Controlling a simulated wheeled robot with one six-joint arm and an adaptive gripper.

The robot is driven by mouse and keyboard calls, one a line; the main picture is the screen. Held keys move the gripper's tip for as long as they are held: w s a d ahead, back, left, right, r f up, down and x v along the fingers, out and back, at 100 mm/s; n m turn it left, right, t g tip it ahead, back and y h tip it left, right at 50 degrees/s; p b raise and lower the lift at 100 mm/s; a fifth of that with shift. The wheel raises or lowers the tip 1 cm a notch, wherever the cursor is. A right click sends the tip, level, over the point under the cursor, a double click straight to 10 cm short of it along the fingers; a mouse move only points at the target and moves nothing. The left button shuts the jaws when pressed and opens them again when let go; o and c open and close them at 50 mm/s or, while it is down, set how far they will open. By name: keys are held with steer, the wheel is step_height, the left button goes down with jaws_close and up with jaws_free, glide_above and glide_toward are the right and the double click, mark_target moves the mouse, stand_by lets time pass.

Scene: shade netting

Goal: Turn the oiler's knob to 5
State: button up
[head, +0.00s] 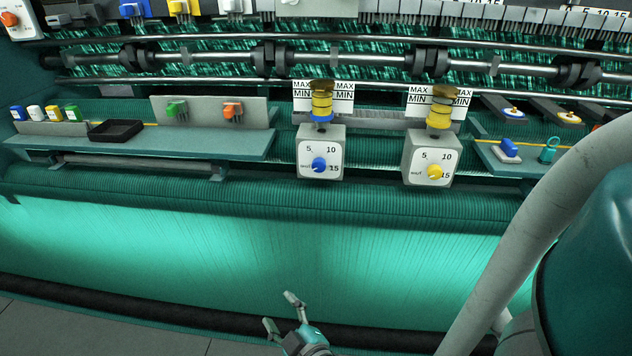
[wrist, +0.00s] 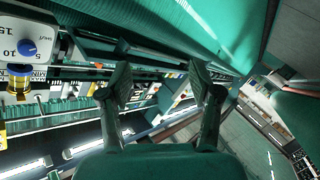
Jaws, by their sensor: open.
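Two oilers hang on the machine in the head view. The left one is a grey box (head: 321,187) with a blue knob (head: 319,164); the right one is a similar box (head: 429,190) with a yellow knob (head: 435,171). Both dials read SHUT, 5, 10 and 15. The blue knob seems to point towards SHUT; the yellow pointer is too small to read surely. My gripper (head: 279,311) is open and empty, low in front of the netting, well below the oilers. In the wrist view, the blue knob (wrist: 27,48) shows upside down at upper left, outside my open fingers (wrist: 160,82).
Above the dials are oil cups with MAX and MIN cards (head: 344,97). A shelf (head: 200,146) at left bears a black tray (head: 116,131) and coloured items. Another shelf at right holds a blue switch (head: 508,148) and a teal weight (head: 549,150). Room before the netting is clear.

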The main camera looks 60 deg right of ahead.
steer(key=w+d+r+m+g+h, duration=0.1)
steer(key=w+d+r+h, duration=0.1)
steer(key=d+r+h, duration=0.3)
steer(key=w+d+r+m+g+h, duration=0.1)
steer(key=w+d+r+m+g, duration=0.2)
steer(key=d, duration=0.4)
steer(key=m+g+h, duration=0.2)
steer(key=g+h, duration=0.1)
glide_toward(318, 167)
steer(key=x, duration=1)
steer(key=shift+d, duration=0.1)
steer(key=c, duration=1.1)
steer(key=shift+c, duration=0.2)
